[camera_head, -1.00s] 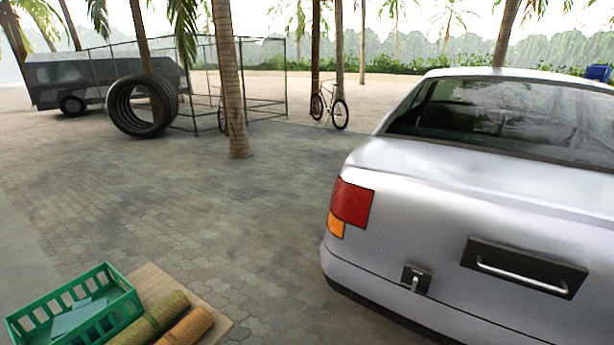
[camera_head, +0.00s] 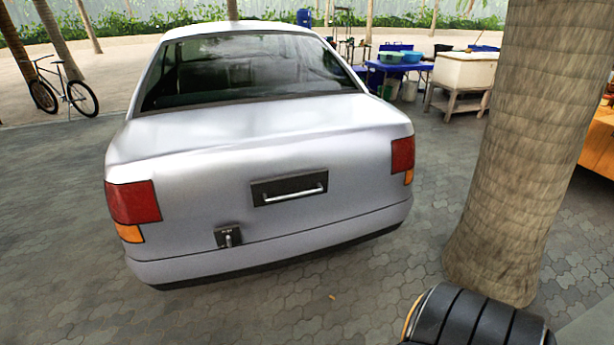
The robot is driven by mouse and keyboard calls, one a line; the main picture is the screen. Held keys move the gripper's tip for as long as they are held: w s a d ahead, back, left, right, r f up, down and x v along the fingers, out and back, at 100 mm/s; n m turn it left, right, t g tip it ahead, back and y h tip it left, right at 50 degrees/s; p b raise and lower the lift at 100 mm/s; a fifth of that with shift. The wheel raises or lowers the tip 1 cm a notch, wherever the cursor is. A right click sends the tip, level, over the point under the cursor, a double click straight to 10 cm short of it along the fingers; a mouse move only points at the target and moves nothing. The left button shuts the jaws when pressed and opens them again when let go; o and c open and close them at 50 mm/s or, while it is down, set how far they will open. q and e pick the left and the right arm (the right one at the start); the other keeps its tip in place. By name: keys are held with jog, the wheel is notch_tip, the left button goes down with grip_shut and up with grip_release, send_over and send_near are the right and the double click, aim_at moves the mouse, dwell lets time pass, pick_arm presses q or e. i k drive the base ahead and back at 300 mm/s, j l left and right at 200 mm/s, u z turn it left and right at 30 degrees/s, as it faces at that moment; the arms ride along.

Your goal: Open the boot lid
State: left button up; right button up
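A silver car stands in the middle of the head view with its rear toward me. Its boot lid (camera_head: 200,163) is shut. A dark recessed plate with a light bar handle (camera_head: 290,192) sits on the rear face of the boot. A small dark latch plate with a short lever (camera_head: 229,237) sits lower and to the left of the handle. Neither of my grippers shows in the view.
A thick palm trunk (camera_head: 530,130) stands close at the right. A blue table (camera_head: 400,68) with basins and a white sink (camera_head: 465,72) stand behind. A bicycle (camera_head: 62,90) is at the left. Paving before the car is clear.

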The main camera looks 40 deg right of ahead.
aim_at(279, 155)
jog(key=z, duration=1.35)
